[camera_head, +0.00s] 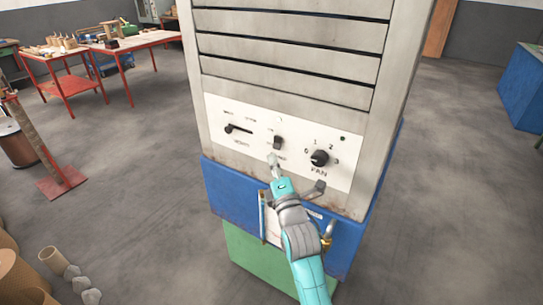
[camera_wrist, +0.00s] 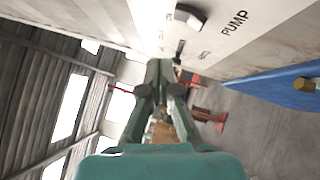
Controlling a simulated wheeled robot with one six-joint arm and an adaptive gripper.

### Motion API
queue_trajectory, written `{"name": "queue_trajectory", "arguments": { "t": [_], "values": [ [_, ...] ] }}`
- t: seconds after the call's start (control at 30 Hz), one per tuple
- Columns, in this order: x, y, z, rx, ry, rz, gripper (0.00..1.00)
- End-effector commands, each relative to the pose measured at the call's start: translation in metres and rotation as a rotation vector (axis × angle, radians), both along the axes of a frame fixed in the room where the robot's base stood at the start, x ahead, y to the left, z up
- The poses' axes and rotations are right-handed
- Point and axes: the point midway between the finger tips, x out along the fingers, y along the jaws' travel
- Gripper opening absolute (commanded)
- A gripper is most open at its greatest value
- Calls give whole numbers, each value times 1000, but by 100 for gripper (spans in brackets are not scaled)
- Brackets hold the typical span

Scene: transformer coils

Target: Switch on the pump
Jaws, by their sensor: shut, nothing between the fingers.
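A pale control panel (camera_head: 240,150) is on the front of a tall grey cabinet. A small black switch (camera_head: 278,142) sits in its middle; in the wrist view this switch (camera_wrist: 190,15) is beside the word PUMP (camera_wrist: 235,22), at the top edge. My gripper (camera_head: 273,160) is shut and empty, just below the switch in the head view. In the wrist view its closed fingers (camera_wrist: 160,65) point along the panel, with the switch above and right of the tips. I cannot tell whether they touch the panel. The switch's on or off position is too small to read.
A black lever (camera_head: 238,129) is left of the switch and a round FAN knob (camera_head: 319,157) is right of it. A blue box section (camera_head: 225,185) juts out below the panel. Red tables (camera_head: 90,55) stand back left; the floor around is mostly open.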

Motion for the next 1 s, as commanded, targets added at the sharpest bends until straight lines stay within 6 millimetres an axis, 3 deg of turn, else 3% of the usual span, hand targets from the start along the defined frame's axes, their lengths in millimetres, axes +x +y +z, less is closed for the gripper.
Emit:
{"name": "queue_trajectory", "arguments": {
  "t": [0.2,0.4,1.0],
  "values": [
    [-37,-5,-1,0,1,0,0],
    [-55,-8,-1,0,0,0,0],
    [-60,-9,-2,3,2,0,0]
  ]
}}
